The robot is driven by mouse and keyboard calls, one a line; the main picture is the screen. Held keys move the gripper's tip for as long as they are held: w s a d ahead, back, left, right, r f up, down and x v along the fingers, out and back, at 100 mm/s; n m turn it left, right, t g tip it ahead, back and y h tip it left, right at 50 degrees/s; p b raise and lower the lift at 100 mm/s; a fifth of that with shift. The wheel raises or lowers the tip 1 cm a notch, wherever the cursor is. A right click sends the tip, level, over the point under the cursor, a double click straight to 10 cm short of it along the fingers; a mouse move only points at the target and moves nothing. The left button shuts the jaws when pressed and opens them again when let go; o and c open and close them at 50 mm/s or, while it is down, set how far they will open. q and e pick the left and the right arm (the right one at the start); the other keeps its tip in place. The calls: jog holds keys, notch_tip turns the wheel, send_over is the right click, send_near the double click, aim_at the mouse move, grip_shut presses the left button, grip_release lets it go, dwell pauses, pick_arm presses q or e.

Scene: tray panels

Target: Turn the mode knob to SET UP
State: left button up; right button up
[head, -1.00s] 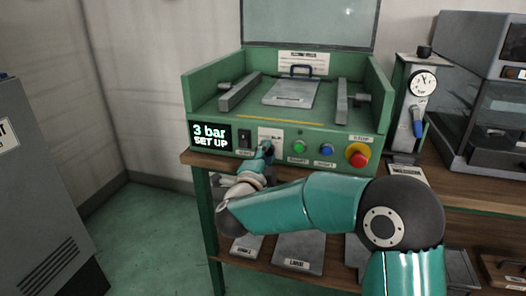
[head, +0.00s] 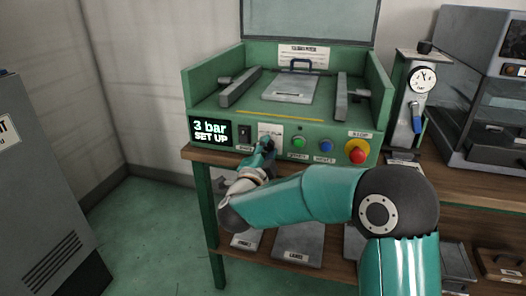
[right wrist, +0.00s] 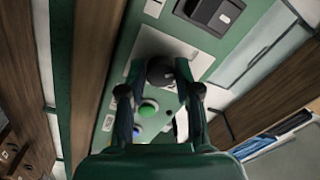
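The mode knob (right wrist: 160,70) is dark and round, on a white label plate on the front of the green machine (head: 350,121). My right gripper (head: 266,146) is at this knob and hides most of it in the head view. In the right wrist view its two fingers (right wrist: 155,82) are spread, with the knob between or just beyond their tips. I cannot tell whether the right finger touches it. The display (head: 210,131) reads "3 bar" and "SET UP". The knob's pointer cannot be made out. My left gripper is in neither view.
Right of the knob are a green button (head: 299,143), a blue button (head: 326,146) and a red stop button (head: 357,153). A black switch (head: 245,135) is to its left. A gauge unit (head: 420,85) stands at right.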

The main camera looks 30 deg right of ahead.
jog(key=shift+o, duration=1.7)
jog(key=shift+f, duration=0.1)
jog(key=v, duration=1.2)
jog(key=shift+d, duration=0.1)
